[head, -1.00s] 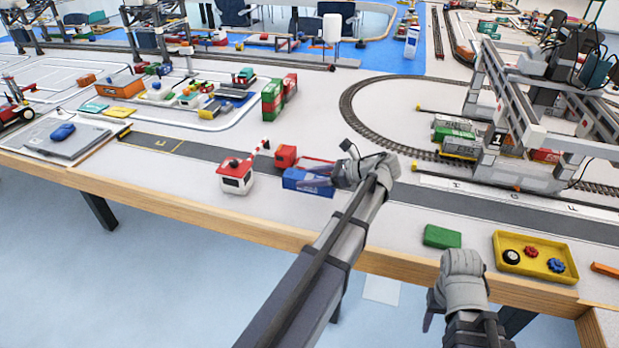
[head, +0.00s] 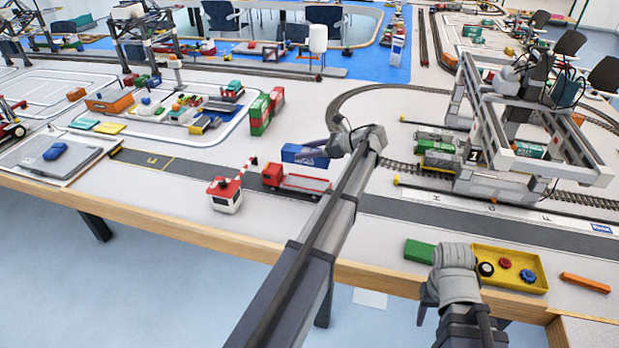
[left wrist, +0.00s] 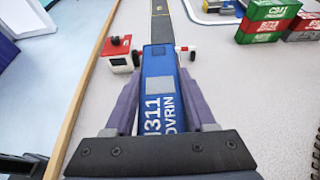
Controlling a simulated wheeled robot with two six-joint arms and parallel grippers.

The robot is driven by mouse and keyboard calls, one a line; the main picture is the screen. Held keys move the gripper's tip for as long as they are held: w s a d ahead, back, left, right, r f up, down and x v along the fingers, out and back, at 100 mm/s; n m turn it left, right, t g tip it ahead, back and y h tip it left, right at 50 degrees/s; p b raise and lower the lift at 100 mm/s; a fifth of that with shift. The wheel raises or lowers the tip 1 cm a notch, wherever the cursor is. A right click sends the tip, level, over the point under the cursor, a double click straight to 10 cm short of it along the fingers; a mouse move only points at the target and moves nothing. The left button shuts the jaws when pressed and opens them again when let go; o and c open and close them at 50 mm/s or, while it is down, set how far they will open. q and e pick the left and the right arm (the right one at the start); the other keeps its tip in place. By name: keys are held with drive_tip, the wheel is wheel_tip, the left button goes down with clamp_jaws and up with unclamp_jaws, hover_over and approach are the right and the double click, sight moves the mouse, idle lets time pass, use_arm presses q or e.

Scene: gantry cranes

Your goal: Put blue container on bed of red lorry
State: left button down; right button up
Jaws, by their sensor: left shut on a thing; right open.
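The blue container (head: 303,155) is between the fingers of my left gripper (head: 318,146). In the left wrist view the container (left wrist: 162,92) lies lengthwise between both purple fingers, white lettering facing the camera. The red lorry (head: 276,176) stands on the road, with its red and pale bed (head: 305,184) empty. In the head view the container appears just behind and above the bed, apart from it. The left wrist view does not clearly show the lorry. My right gripper (head: 428,303) is open at the table's front edge; its fingers are partly hidden.
A red-and-white gatehouse (head: 225,195) with a striped barrier stands left of the lorry. Red and green stacked containers (head: 264,111) stand behind. A gantry crane (head: 500,150) and track are right. A green block (head: 418,251) and yellow tray (head: 518,286) lie near the front edge.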

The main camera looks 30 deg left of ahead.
sight(306, 183)
use_arm(q)
drive_tip(key=shift+w+a+r, duration=0.2)
drive_tip(key=shift+w, duration=0.35)
drive_tip(key=shift+s+f+b, duration=0.15)
drive_tip(key=shift+f+b, duration=0.2)
drive_tip(key=shift+b, duration=0.05)
wheel_tip(306, 183, down, 9)
drive_tip(key=b, duration=0.9)
drive_tip(key=shift+f, duration=0.15)
drive_tip(key=shift+f+b, duration=0.15)
drive_tip(key=shift+b, duration=0.15)
drive_tip(key=shift+c, duration=1.1)
unclamp_jaws()
